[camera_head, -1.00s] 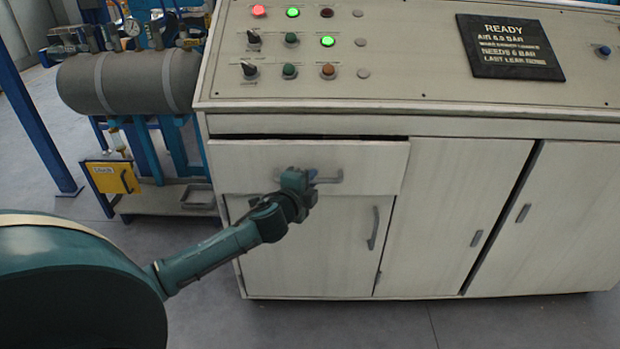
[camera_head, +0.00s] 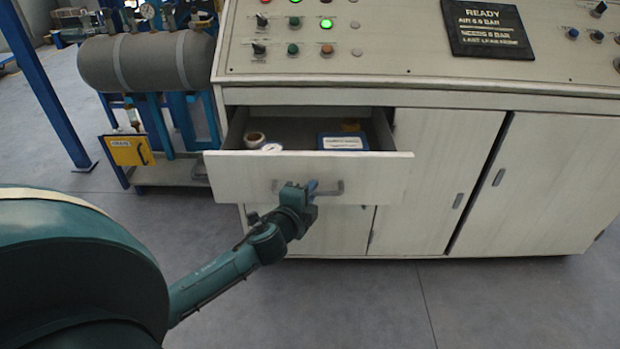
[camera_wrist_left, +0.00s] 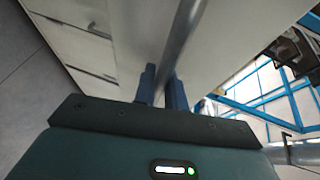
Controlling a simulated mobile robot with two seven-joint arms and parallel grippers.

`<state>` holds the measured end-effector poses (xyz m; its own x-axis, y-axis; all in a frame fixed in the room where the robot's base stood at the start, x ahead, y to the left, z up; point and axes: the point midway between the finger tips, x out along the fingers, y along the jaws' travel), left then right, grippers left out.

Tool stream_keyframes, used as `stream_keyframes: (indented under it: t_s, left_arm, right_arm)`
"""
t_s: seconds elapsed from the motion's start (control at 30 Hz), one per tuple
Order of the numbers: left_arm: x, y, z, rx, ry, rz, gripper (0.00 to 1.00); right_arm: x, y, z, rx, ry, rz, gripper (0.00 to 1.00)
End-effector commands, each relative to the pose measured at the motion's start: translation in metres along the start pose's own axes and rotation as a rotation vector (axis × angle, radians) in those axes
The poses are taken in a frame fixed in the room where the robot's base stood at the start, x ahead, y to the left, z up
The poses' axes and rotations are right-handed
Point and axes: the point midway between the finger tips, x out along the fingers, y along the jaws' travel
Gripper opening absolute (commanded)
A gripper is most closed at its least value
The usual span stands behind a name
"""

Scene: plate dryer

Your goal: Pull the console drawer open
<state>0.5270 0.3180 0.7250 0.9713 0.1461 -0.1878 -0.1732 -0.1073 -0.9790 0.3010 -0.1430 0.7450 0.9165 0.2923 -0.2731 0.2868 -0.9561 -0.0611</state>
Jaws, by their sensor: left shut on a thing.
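The console drawer (camera_head: 245,178) is the pale top-left drawer and stands well out from the cabinet. Its grey bar handle (camera_head: 333,190) runs across the middle of the drawer front. My left gripper (camera_head: 311,187) is shut on this handle. The left wrist view shows the bar (camera_wrist_left: 182,45) passing between the two blue fingers (camera_wrist_left: 162,88). My right gripper does not show.
The console top (camera_head: 400,55) carries lit buttons, switches and a black READY sign (camera_head: 487,28). Closed cabinet doors (camera_head: 440,165) are to the right. The floor in front is clear.

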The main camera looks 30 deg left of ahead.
Motion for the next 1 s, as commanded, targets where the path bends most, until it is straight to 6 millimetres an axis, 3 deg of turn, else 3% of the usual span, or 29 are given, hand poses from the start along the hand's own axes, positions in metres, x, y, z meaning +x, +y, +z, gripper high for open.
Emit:
stream_keyframes:
  t_s: [0.2, 0.63, 0.67, 0.73, 1.0]
  left_arm:
    - [-0.016, 0.003, -0.006, 0.000, -0.001, 0.000, 0.00]
    - [-0.019, 0.004, -0.007, 0.000, -0.001, -0.001, 0.00]
    - [-0.018, 0.004, -0.007, 0.000, -0.001, -0.001, 0.13]
    - [-0.018, 0.004, -0.007, 0.000, -0.001, -0.001, 0.19]
    - [-0.019, 0.004, -0.007, 0.000, 0.000, -0.001, 0.21]
  right_arm:
    - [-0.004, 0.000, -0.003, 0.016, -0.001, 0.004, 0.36]
    - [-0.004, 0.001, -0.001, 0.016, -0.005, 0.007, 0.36]
    - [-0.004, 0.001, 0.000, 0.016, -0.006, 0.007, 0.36]
    - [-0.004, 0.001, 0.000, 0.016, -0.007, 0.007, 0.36]
    - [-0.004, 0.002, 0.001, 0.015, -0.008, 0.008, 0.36]
